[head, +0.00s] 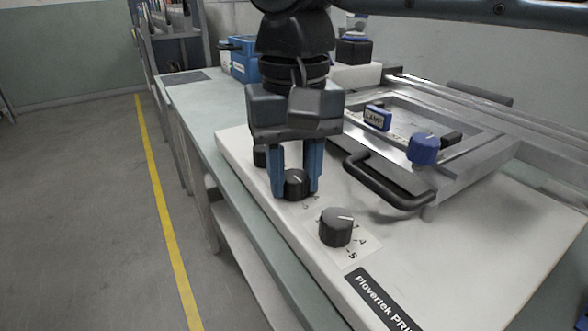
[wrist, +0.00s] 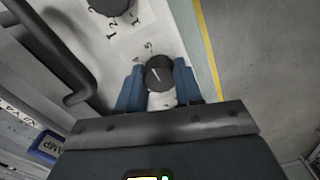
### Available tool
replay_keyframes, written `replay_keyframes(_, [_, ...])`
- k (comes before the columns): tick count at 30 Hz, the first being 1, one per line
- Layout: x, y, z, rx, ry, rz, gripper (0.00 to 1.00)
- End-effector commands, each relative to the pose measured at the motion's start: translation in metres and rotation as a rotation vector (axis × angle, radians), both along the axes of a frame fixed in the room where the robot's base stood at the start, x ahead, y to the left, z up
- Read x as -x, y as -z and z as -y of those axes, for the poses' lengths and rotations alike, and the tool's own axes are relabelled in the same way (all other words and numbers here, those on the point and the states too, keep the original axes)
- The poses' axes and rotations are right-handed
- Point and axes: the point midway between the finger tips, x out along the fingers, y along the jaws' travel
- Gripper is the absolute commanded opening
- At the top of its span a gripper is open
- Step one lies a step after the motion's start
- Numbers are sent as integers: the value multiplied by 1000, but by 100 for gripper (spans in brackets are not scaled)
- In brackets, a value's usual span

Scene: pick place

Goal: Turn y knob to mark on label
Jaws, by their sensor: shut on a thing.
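My gripper (head: 296,190) points down and is shut on the middle black knob (head: 297,180), one blue finger on each side. This knob also shows in the wrist view (wrist: 160,84), where its white pointer line slants to the upper left. Its label (wrist: 143,52) shows a 5 and another small mark near the knob; the rest is hidden by the knob and fingers. I cannot read which letter names this knob. A nearer black knob (head: 336,229) stands free on its own numbered label (head: 352,253). Another black knob (head: 260,156) is partly hidden behind the left finger.
The knobs stand on a white machine base (head: 460,265) on a bench. A black bar handle (head: 385,182) lies close right of my gripper.

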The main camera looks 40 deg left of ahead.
Motion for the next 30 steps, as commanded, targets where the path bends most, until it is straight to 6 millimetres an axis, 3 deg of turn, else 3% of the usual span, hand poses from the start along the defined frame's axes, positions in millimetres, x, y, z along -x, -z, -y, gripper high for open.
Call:
replay_keyframes(11, [1,-4,0,-1,-67,-4,4])
replay_keyframes(30, [1,-4,0,0,-559,-5,4])
